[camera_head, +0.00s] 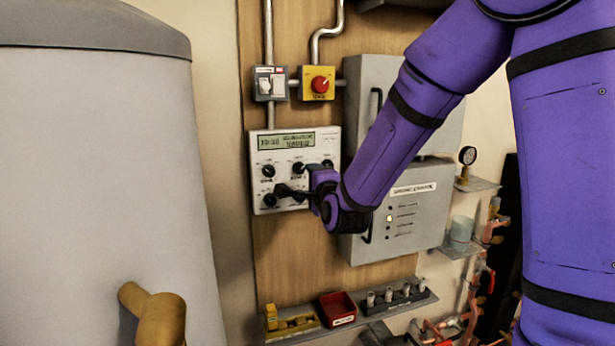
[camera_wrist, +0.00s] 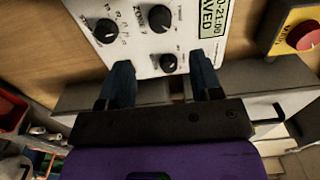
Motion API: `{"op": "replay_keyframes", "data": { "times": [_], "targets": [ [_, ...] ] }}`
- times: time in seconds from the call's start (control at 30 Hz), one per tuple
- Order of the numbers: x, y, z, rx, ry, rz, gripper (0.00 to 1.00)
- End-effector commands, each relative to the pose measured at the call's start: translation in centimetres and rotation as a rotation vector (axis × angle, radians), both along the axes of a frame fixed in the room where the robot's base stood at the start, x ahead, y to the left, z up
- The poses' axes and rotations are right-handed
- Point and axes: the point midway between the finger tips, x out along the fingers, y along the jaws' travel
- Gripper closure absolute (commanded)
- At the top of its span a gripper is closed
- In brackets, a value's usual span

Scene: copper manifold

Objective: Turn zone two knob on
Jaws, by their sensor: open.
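The white controller panel (camera_head: 258,150) hangs on the wooden board, with a display (camera_head: 286,141) at its top and black knobs below. Two upper knobs, left (camera_head: 268,171) and middle (camera_head: 298,168), show clearly; a lower left knob (camera_head: 269,200) also shows. In the wrist view, a small knob (camera_wrist: 168,62) appears between the spread fingers (camera_wrist: 162,76); two larger knobs (camera_wrist: 160,18) (camera_wrist: 106,30) lie beyond. Contact is not visible.
A red button on a yellow box (camera_head: 319,84) and a switch box (camera_head: 270,84) sit above the panel. Grey cabinets (camera_head: 440,178) stand right, behind my arm. A shelf with a red bin (camera_head: 337,309) is below. A large grey tank (camera_head: 100,170) fills the left.

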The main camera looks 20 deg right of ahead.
Motion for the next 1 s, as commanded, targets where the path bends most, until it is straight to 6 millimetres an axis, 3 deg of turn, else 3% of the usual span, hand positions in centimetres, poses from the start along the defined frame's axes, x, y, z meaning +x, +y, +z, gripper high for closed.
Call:
{"op": "replay_keyframes", "data": {
  "times": [0.2,0.77,1.0],
  "targets": [
    [-2.0,0.0,0.0,0.0,0.0,0.0,0.41],
    [-2.2,0.0,0.1,-0.009,0.006,0.001,0.41],
    [-3.9,-0.1,1.5,-0.187,0.111,0.041,0.41]
  ]
}}
